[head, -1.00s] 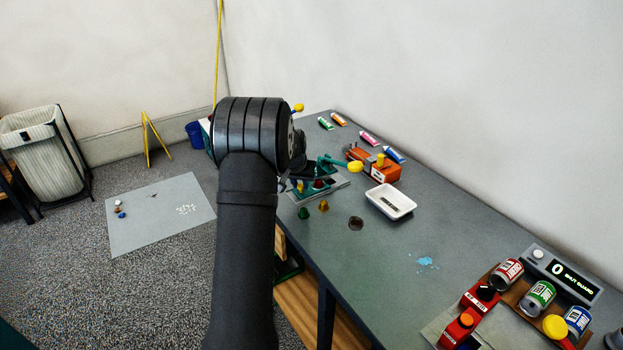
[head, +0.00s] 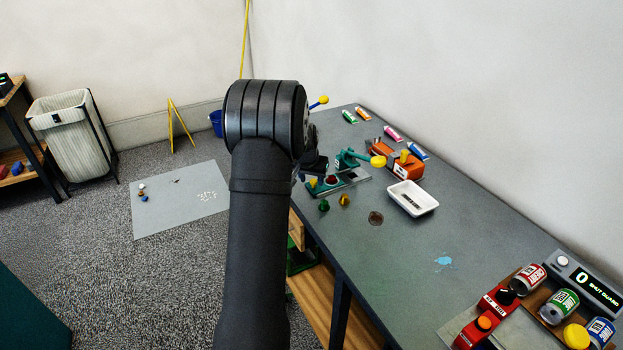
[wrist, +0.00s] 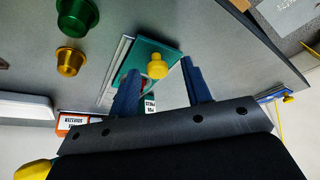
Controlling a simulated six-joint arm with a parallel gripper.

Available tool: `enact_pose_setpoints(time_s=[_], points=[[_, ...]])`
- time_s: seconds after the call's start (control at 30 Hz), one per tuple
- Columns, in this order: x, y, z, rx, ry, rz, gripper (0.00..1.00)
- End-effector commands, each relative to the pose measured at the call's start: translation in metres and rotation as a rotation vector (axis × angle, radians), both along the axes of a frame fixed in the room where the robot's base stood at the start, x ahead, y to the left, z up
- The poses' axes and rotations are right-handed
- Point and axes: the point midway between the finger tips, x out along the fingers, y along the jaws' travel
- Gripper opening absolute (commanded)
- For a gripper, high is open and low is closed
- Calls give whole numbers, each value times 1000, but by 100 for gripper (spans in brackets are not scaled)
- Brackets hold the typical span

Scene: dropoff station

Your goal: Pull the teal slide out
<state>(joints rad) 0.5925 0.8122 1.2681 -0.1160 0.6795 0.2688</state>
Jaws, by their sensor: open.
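The teal slide (wrist: 172,52) is a flat plate with a round yellow knob (wrist: 157,66), on a grey base on the table. In the head view, the teal slide (head: 322,188) lies at the table's near left edge, partly behind my arm. My gripper (wrist: 160,67) is open and empty. Its two blue fingers point toward the slide, and in the wrist view the knob appears between the fingertips. I cannot tell how far above the knob they are. In the head view my gripper (head: 314,166) is mostly hidden behind my wrist.
A teal lever with a yellow end (head: 378,161) and an orange box (head: 400,162) stand close by. A green piece (head: 323,206) and a gold piece (head: 344,200) sit in front of the slide. A white tray (head: 431,207) is to the right. The table's middle is mostly clear.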

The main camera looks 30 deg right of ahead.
Motion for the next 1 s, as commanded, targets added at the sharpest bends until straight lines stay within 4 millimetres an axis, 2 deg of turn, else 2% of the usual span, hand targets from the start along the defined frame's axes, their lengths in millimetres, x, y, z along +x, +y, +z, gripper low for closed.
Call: enact_pose_setpoints(time_s=[0.17, 0.7, 0.83, 1.0], points=[[-6, 6, 21, -1, -3, 0, 44], [-38, 38, 131, -1, -2, 0, 44], [-43, 44, 148, 0, -1, 0, 44], [-46, 47, 158, 0, 1, 1, 44]])
